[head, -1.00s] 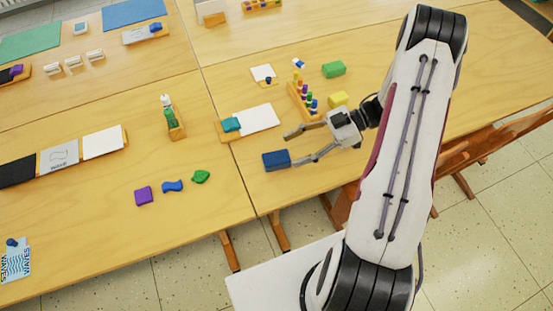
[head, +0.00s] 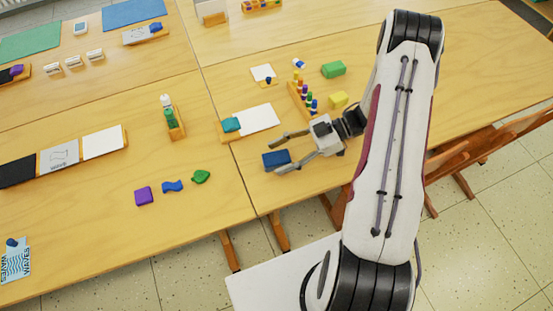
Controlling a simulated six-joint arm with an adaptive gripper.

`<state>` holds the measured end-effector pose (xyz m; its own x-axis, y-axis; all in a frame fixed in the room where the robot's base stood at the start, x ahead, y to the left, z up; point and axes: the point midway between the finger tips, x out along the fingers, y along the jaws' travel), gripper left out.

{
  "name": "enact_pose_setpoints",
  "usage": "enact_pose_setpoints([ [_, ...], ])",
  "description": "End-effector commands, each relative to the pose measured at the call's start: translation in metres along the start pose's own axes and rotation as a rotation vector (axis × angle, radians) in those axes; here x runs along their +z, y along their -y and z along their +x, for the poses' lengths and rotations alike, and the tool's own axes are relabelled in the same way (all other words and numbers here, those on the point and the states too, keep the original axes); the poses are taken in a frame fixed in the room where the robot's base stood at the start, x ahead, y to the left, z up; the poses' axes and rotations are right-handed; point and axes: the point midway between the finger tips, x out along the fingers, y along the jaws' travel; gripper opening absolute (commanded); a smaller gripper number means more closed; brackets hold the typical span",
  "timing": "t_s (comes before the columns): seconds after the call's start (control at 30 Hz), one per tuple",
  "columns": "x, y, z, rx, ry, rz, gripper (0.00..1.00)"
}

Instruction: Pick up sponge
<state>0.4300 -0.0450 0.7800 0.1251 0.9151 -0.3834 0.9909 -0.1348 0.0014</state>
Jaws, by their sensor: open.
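A dark blue block, which looks like a sponge (head: 274,160), lies flat on the wooden table near its front edge. My gripper (head: 281,154) is open, with its two fingers pointing left at this block. The far finger is beyond the block's back side, and the near finger tip is at its front right corner. I cannot tell whether either finger touches it. A yellow block (head: 338,100) and a green block (head: 334,69), also sponge-like, lie farther back.
A wooden tray with a white sheet and teal block (head: 232,124) lies behind the gripper. A peg rack (head: 302,100) stands farther right. Purple (head: 144,196), blue (head: 172,186) and green (head: 201,177) pieces lie to the left, with clear tabletop between.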

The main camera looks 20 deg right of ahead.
Motion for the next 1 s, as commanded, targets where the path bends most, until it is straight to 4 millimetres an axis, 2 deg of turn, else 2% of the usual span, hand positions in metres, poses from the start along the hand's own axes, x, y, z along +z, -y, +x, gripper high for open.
enact_pose_setpoints([
  [0.27, 0.0000, -0.0001, -0.0004, 0.000, 0.000, 0.000, 0.54],
  [0.4, -0.0001, -0.0001, -0.0005, 0.000, 0.000, 0.000, 0.23],
  [1.0, -0.0064, -0.0004, -0.0032, 0.000, 0.000, -0.001, 0.23],
])
